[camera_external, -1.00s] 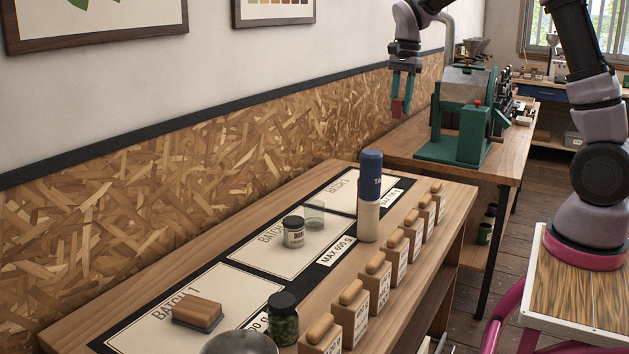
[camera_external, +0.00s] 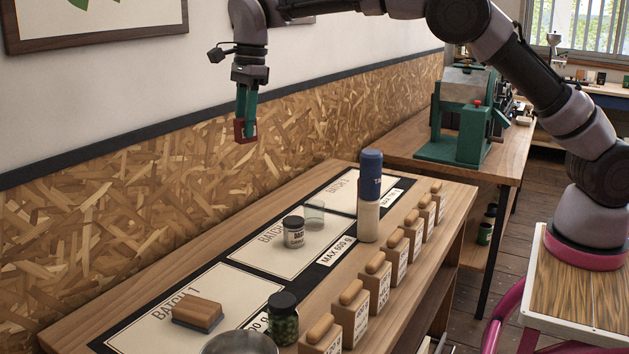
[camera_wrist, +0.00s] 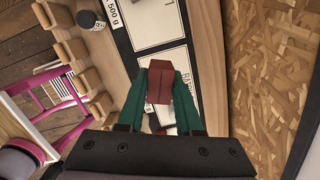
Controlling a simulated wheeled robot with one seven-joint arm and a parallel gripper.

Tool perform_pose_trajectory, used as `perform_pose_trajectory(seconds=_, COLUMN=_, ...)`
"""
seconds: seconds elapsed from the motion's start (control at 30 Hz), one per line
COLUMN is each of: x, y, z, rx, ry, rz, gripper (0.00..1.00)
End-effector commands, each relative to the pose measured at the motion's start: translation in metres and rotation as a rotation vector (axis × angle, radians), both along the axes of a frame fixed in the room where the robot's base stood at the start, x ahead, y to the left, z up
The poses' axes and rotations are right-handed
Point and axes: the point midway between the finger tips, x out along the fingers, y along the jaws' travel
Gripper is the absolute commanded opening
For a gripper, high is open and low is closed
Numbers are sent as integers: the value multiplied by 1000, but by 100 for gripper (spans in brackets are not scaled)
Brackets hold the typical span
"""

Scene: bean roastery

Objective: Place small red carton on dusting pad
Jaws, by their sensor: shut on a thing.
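The small red carton (camera_external: 240,132) is held between the green fingers of my gripper (camera_external: 246,122), high above the bench near the wall. In the wrist view my gripper (camera_wrist: 160,88) is shut on the carton (camera_wrist: 158,68), with a finger on each side. A wooden block with a dark grey underside, which looks like the dusting pad (camera_external: 198,312), lies on the BATCH 1 panel at the front left of the bench. It is well below the carton and apart from it. I cannot make out the pad in the wrist view.
A dark-lidded green jar (camera_external: 283,320) and a metal bowl (camera_external: 240,343) stand near the pad. A small labelled jar (camera_external: 294,232), a clear glass (camera_external: 315,213) and a tall blue-topped bottle (camera_external: 369,200) stand farther back.

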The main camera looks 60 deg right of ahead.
Motion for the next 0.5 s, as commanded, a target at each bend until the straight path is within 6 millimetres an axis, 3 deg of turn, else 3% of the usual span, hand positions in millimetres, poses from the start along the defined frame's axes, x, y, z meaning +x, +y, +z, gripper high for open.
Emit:
perform_pose_trajectory(seconds=0.03, x=-1, y=26, z=-2, rx=0, ry=-2, rz=3, gripper=0)
perform_pose_trajectory(seconds=0.2, x=-9, y=82, z=-6, rx=6, ry=-1, rz=-11, gripper=0)
perform_pose_trajectory(seconds=0.5, x=-25, y=149, z=-11, rx=15, ry=-1, rz=-20, gripper=0)
